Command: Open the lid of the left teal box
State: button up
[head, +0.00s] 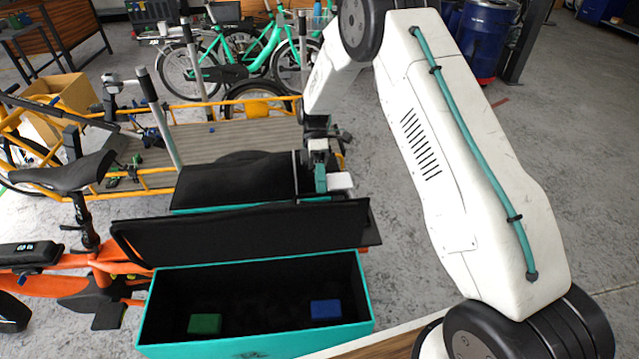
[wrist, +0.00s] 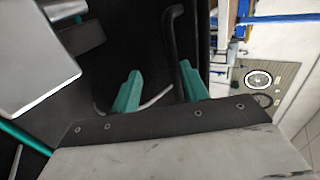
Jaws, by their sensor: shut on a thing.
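The near teal box (head: 365,300) stands open at the bottom middle of the head view. Its black lid (head: 240,236) is raised and leans up along the box's far side. A green block (head: 205,324) and a blue block (head: 326,309) lie inside. My gripper (head: 320,178) is behind the lid's upper right edge. In the wrist view, the teal fingers (wrist: 160,92) stand apart, with a bent dark bar (wrist: 179,45) between them that looks like part of the lid. The exact grip is partly hidden. A second teal-edged box with a black top (head: 235,180) sits just behind.
An orange bike (head: 70,262) with a black saddle stands at the left. A yellow-framed cargo bike with a flat bed (head: 220,140) and a cardboard box (head: 62,102) is behind. Green bikes (head: 255,55) and a blue barrel (head: 485,35) stand farther back. Grey floor is clear at the right.

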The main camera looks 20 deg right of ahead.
jog(key=o, duration=0.9)
jog(key=shift+s+d+f, duration=0.1)
jog(key=shift+f, duration=0.55)
jog(key=shift+c, duration=0.2)
jog(key=shift+w+d+r, duration=0.1)
jog(key=shift+w+r, duration=0.15)
jog(key=shift+w, duration=0.15)
jog(key=shift+c, duration=0.6)
jog(key=v, duration=0.7)
jog(key=shift+r, duration=0.25)
jog(key=shift+c, duration=0.5)
